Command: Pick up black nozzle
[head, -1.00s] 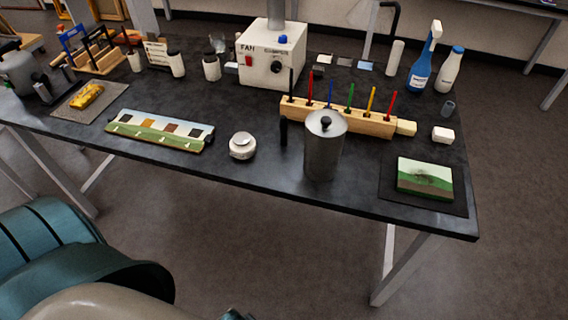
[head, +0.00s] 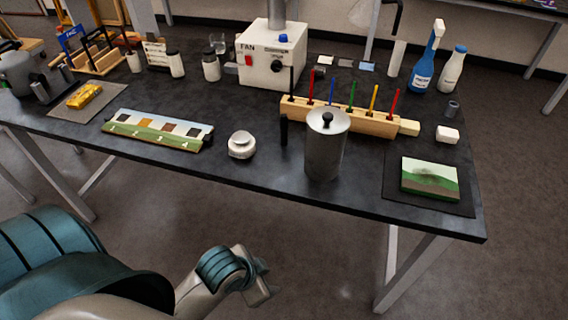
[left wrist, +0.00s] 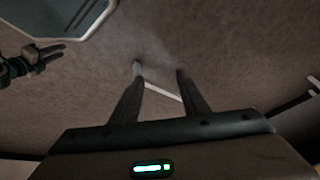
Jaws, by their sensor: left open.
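A small upright black cylinder (head: 284,130), which looks like the black nozzle, stands on the dark table just left of a tall grey metal canister (head: 325,150) and in front of a wooden rack. A small dark grey cylinder (head: 452,108) also stands at the table's right end; I cannot tell for sure which is the nozzle. My left gripper (head: 258,288) is below and in front of the table's near edge, apart from everything.
The wooden rack (head: 350,118) holds several thin coloured sticks. A white FAN box (head: 272,58) stands behind it. A round white pot (head: 241,145), a painted strip (head: 158,130) and a green picture block (head: 430,178) lie along the front. The table edge lies between my left gripper and these things.

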